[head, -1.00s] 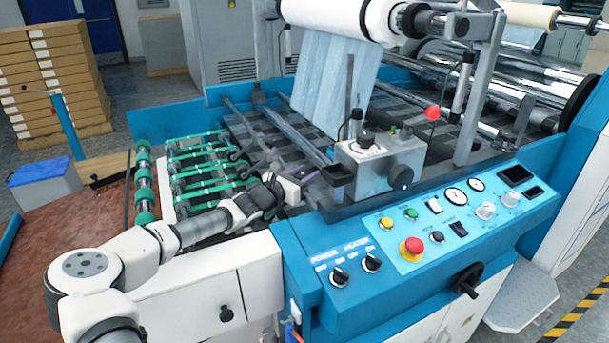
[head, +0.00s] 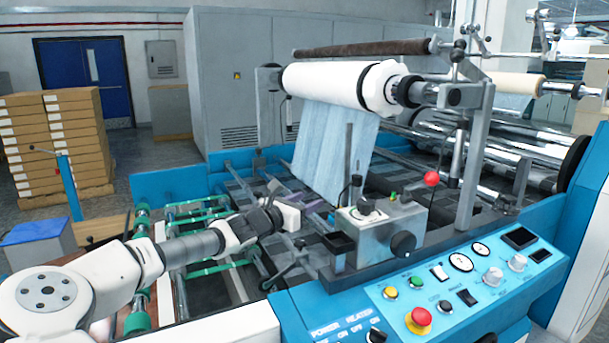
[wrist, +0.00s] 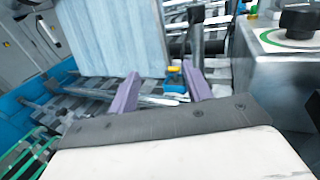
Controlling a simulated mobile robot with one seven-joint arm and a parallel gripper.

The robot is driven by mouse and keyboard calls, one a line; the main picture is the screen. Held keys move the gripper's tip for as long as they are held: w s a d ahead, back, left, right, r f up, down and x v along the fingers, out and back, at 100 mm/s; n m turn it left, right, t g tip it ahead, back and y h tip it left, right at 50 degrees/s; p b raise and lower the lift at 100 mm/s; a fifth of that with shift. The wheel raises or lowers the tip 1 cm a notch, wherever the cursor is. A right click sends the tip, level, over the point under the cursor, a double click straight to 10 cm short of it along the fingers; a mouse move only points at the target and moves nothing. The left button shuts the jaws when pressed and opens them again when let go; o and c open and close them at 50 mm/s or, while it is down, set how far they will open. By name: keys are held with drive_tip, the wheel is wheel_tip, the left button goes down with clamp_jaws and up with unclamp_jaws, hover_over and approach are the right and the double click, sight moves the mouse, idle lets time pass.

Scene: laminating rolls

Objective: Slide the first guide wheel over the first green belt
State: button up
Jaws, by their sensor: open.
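Several green belts (head: 207,268) run over the feed table at the left of the machine in the head view. They also show at the lower left of the wrist view (wrist: 32,150). A dark metal arm with a small round end (head: 299,244), perhaps a guide wheel, lies right of the belts; I cannot tell which one is the first. My gripper (head: 312,213) is above the bars, right of the belts and left of the grey control box. In the wrist view its two purple fingers (wrist: 160,78) are apart with nothing held between them.
The grey control box (head: 385,232) with black knobs stands close to the right of my gripper. A blue-white film sheet (head: 325,160) hangs from the white roll (head: 325,83) just behind. The blue control panel (head: 450,285) is in front at right.

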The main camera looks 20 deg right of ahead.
wheel_tip(320, 180, up, 9)
drive_tip(key=shift+f, duration=0.2)
drive_tip(key=shift+f, duration=0.15)
